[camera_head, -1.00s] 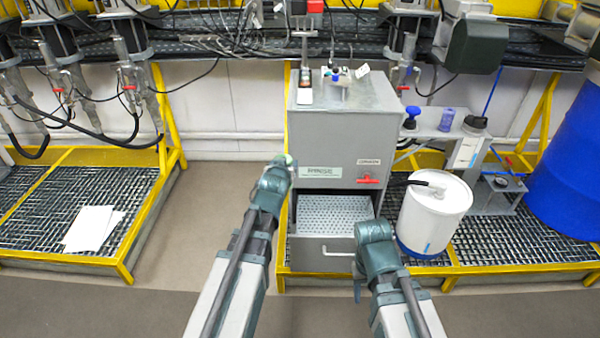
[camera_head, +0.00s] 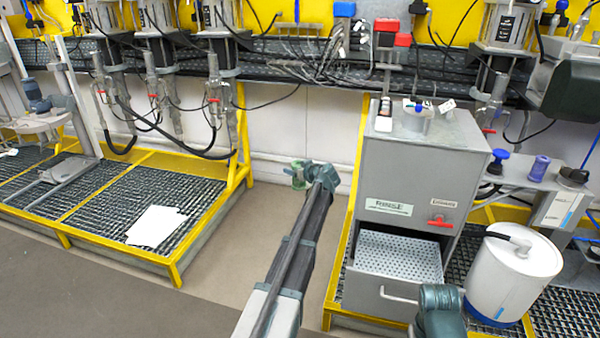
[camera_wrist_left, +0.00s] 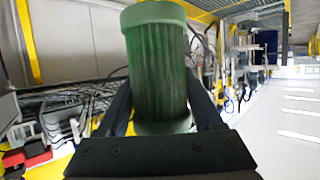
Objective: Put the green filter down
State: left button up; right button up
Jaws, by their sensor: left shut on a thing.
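The green filter is a ribbed green cylinder with plain end caps; it fills the middle of the left wrist view (camera_wrist_left: 157,65). My left gripper (camera_head: 298,176) is shut on it, with one dark finger on each side. In the head view only a small green part of the filter (camera_head: 296,183) shows at the gripper's tip. It is held in the air in front of the bare floor, left of the grey cabinet. My right gripper (camera_head: 440,312) is low in front of the cabinet's drawer; its fingers cannot be made out.
The grey cabinet (camera_head: 400,180) has an open drawer (camera_head: 385,295) with a perforated tray. A white drum (camera_head: 510,275) stands to its right. White sheets (camera_head: 157,226) lie on the yellow-edged grating (camera_head: 110,215) at left. Bare floor (camera_head: 225,260) lies between.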

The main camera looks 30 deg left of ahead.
notch_tip(320, 180, down, 37)
jog(key=b, duration=3.5)
jog(key=shift+w, duration=0.1)
